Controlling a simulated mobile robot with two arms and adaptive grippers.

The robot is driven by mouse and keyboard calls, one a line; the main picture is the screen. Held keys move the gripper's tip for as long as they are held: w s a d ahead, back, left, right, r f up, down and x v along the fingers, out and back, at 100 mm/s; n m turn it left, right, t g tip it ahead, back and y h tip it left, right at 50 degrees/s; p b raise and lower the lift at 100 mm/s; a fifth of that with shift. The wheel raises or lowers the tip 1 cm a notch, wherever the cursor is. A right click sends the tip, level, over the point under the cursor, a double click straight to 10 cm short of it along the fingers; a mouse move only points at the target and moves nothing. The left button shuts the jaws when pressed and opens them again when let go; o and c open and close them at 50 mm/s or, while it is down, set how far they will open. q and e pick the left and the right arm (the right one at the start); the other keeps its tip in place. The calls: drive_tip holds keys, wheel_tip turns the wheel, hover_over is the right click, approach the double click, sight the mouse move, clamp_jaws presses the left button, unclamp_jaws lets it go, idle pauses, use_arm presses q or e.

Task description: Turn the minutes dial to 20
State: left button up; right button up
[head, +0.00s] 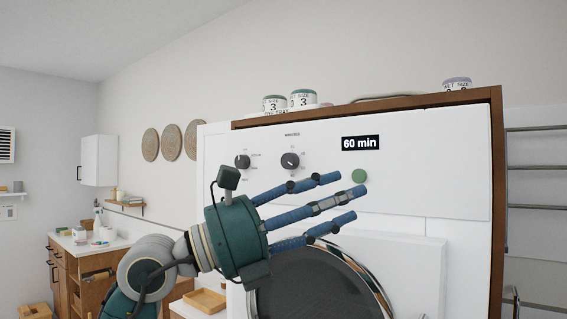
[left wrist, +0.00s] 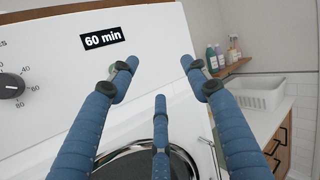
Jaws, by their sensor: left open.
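The minutes dial (head: 290,160) is a round dark knob on the white front panel of a washer-like machine (head: 440,150). It also shows at the left edge of the left wrist view (left wrist: 10,86), with 40, 60 and 80 printed around its right side. Its light pointer mark seems to face the 60 side. The display (head: 361,143) reads "60 min", also in the left wrist view (left wrist: 102,39). My left gripper (head: 348,196) is open and empty, its three blue fingers spread in front of the panel, below and right of the dial. My right gripper is not seen.
A second dark dial (head: 242,161) sits left of the minutes dial. A green round button (head: 359,176) is beside my fingertips. The round door (head: 315,285) is below. Tins (head: 303,98) stand on top. A white basket (left wrist: 262,95) sits on a counter.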

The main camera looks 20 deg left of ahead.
use_arm(q)
drive_tip(key=w+a+r+n+t+y, duration=0.2)
drive_tip(key=w+a+r+t+y, duration=0.2)
drive_tip(key=a+y, duration=0.4)
drive_tip(key=n+t+y, duration=0.1)
drive_tip(key=n+y, duration=0.2)
drive_tip(key=y, duration=0.1)
approach(287, 163)
drive_tip(key=p+x, duration=0.3)
drive_tip(key=x, duration=0.4)
drive_tip(key=shift+r+p, duration=0.15)
drive_tip(key=shift+p, duration=0.25)
drive_tip(key=shift+x, duration=0.8)
drive_tip(key=c, duration=1.1)
